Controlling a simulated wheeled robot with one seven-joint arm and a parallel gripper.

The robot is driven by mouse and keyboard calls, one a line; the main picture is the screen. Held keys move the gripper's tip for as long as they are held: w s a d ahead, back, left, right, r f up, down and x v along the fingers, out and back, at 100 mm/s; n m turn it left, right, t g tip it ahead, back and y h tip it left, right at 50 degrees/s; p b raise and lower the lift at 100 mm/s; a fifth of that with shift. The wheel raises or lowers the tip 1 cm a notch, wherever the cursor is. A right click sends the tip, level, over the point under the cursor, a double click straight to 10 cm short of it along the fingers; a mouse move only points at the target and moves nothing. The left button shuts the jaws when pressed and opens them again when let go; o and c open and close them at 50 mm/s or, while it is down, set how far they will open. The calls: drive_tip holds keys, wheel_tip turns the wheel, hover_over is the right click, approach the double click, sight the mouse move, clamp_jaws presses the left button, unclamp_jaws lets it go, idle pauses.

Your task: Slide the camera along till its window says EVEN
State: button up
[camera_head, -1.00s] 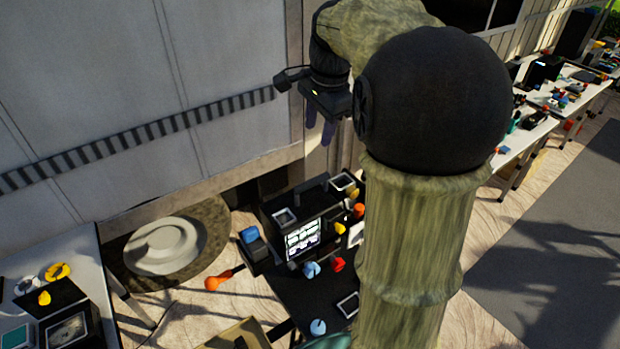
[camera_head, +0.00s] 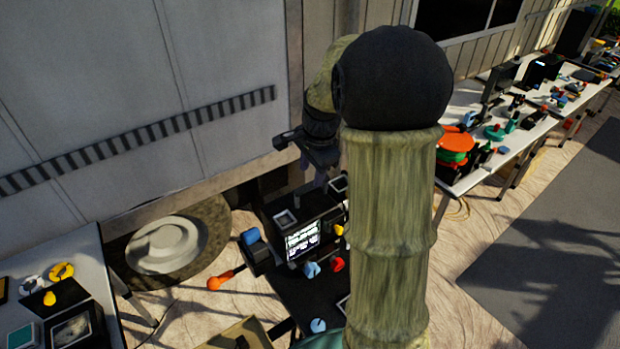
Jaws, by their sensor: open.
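A black video cart (camera_head: 290,291) stands below my arm, carrying a dark box-shaped unit (camera_head: 275,225). Its lit window (camera_head: 302,241) shows white text on black, too small to read. I cannot tell for certain which part is the camera. A black block with a blue top (camera_head: 250,237) sits left of the window. An orange-tipped handle (camera_head: 214,283) sticks out to its left. My gripper (camera_head: 322,178) points down above the back of the cart, open and apparently empty. Its fingertips are dim, and my arm hides the cart's right side.
Blue and red knobs (camera_head: 311,269) sit in front of the window. A white table with boxes (camera_head: 90,262) is at left. Long tables with many items (camera_head: 480,165) run along the right. A trailer wall (camera_head: 130,80) and wheel (camera_head: 165,246) stand behind. Paving at right is clear.

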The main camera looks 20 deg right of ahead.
sight(309, 184)
drive_tip(key=shift+w+a+f+p, duration=0.1)
drive_tip(key=shift+w+f+p, duration=0.15)
drive_tip(key=shift+f, duration=0.95)
drive_tip(key=shift+w+f+p, duration=0.15)
drive_tip(key=shift+w+f, duration=0.05)
drive_tip(key=shift+f, duration=0.95)
clamp_jaws()
drive_tip(key=shift+w, duration=0.1)
